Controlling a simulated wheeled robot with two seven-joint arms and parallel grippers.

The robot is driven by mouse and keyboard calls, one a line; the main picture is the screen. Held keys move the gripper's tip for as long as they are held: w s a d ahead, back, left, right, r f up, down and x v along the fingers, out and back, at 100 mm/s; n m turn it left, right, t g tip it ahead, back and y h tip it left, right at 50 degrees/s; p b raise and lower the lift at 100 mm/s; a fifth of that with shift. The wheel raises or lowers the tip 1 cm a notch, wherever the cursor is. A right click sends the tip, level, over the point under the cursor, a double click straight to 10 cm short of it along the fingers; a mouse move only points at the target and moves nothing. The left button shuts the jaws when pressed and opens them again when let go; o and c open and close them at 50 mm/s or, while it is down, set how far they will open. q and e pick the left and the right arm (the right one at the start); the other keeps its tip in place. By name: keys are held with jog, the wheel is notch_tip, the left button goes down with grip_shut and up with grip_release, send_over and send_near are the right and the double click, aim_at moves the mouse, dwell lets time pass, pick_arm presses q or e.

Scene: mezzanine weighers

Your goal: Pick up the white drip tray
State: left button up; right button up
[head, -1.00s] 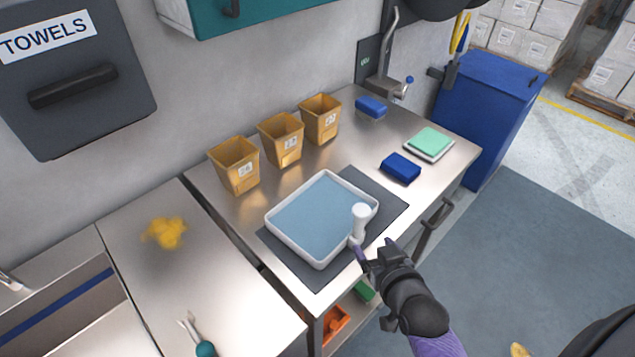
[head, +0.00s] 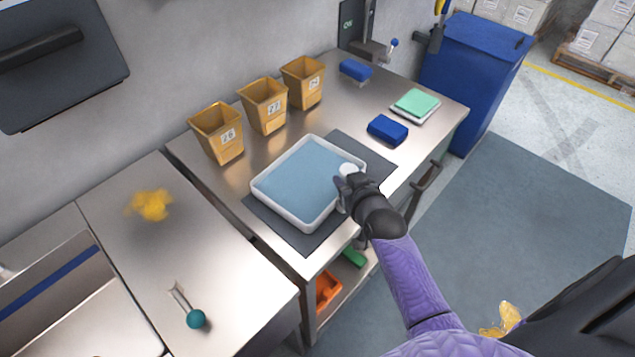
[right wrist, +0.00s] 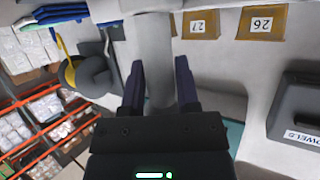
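The white drip tray (head: 262,203) lies flat on a dark grey mat on the steel bench in the head view, with a pale blue inside. A white upright handle (head: 349,169) stands at its right side, mostly hidden by my right gripper (head: 343,187). In the right wrist view the two dark fingers of my right gripper (right wrist: 159,75) stand on either side of the pale handle post (right wrist: 160,90). The fingers look apart, with the post between them; firm contact does not show. My left gripper is not in view.
Three tan bins (head: 218,135) stand along the wall behind the tray. A dark blue block (head: 388,130) and a green sponge on a white dish (head: 416,103) lie to the right. A second blue sponge (head: 355,70) lies at the back. The grey mat (head: 300,240) borders the tray.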

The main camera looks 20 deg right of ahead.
grip_shut()
dwell(0.4)
dwell(0.6)
